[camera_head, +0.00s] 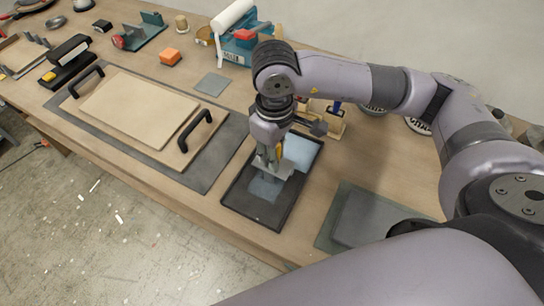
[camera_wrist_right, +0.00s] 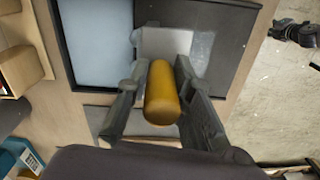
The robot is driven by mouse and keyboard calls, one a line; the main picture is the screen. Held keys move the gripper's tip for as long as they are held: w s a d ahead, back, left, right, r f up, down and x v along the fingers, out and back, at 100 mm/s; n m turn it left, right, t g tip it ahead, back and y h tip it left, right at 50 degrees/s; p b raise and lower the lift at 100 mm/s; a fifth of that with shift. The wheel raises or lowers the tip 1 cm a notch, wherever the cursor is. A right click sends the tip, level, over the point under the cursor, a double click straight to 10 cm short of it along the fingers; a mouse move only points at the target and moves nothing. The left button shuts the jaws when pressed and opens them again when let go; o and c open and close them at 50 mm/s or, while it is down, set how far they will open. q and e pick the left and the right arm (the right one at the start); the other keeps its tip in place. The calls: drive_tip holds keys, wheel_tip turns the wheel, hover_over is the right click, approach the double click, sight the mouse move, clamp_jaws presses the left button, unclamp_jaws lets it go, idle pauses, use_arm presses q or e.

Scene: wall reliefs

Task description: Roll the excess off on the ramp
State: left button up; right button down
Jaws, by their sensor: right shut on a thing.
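My right gripper (camera_head: 268,158) is shut on the yellow handle (camera_wrist_right: 162,92) of a roller and points down over a black paint tray (camera_head: 230,198). The roller's pale head (camera_wrist_right: 165,42) shows beyond the handle in the right wrist view, over or on the tray's ramp (camera_wrist_right: 222,50); I cannot tell whether it touches. A light blue paint pool (camera_head: 301,152) fills the tray's far end. A duller bluish patch (camera_head: 264,188) marks the dark ramp. The gripper hides part of the tray in the head view. My left gripper is not in view.
A pale panel (camera_head: 138,108) lies on a board with two black handles on a grey mat, left of the tray. A grey slab (camera_head: 368,217) lies on the right.

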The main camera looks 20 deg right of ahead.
drive_tip(key=shift+s+a+r, duration=0.1)
drive_tip(key=shift+s+a, duration=0.6)
drive_tip(key=shift+a, duration=0.3)
drive_tip(key=shift+s+a+b, duration=1.05)
drive_tip(key=shift+s+a, duration=0.15)
drive_tip(key=shift+a, duration=0.3)
drive_tip(key=shift+s+a+b, duration=0.45)
drive_tip(key=shift+s+a, duration=0.5)
drive_tip(key=shift+a, duration=0.3)
drive_tip(key=shift+w+d+f+b, duration=0.25)
drive_tip(key=shift+w+d+b, duration=0.35)
drive_tip(key=shift+d+b, duration=0.3)
drive_tip(key=shift+w+d+r, duration=0.1)
drive_tip(key=shift+w+d, duration=0.05)
drive_tip(key=shift+w+d+b, duration=0.45)
drive_tip(key=shift+d+b, duration=0.1)
drive_tip(key=shift+b, duration=0.15)
drive_tip(key=shift+w+d+r, duration=0.1)
drive_tip(key=shift+w+d, duration=0.2)
drive_tip(key=shift+d, duration=0.1)
drive_tip(key=shift+w+d+f+b, duration=0.2)
drive_tip(key=shift+w+d+b, duration=0.3)
drive_tip(key=shift+b, duration=0.45)
drive_tip(key=shift+w+d+r+b, duration=0.1)
drive_tip(key=shift+w+d+b, duration=0.35)
drive_tip(key=shift+d, duration=0.2)
drive_tip(key=shift+w+d+r+b, duration=0.1)
drive_tip(key=shift+w+d+b, duration=0.35)
drive_tip(key=shift+d, duration=0.15)
drive_tip(key=shift+r, duration=0.1)
